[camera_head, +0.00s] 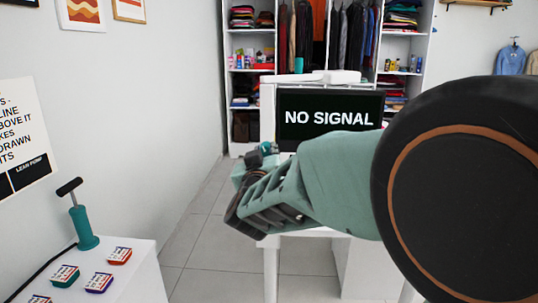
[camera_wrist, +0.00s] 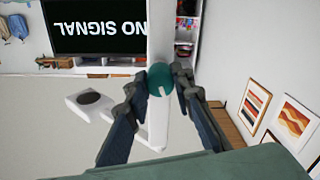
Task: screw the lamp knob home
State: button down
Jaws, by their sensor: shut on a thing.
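The lamp knob (camera_wrist: 158,73) is a round teal disc with a white mark, on the white lamp post (camera_wrist: 159,35). In the wrist view, which is upside down, the two dark fingers of my gripper (camera_wrist: 161,81) lie on either side of the knob and are shut on it. The lamp's white head with a dark round face (camera_wrist: 90,98) sticks out from the post. In the head view the lamp (camera_head: 300,78) stands before the screen, and my gripper (camera_head: 262,154) is at its post. My wrist hides much of the contact there, so the knob's seating cannot be told.
A screen reading NO SIGNAL (camera_head: 325,117) stands close behind my arm. A white table (camera_head: 272,266) is below. A white stand (camera_head: 145,272) at lower left carries a teal pump (camera_head: 84,228) and several labelled blocks. The open wardrobe (camera_head: 229,70) is behind; floor at centre left is clear.

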jog(key=shift+m+b, duration=1.85)
jog(key=shift+m, duration=0.75)
jog(key=c, duration=1.6)
grip_release()
jog(key=shift+c, duration=0.4)
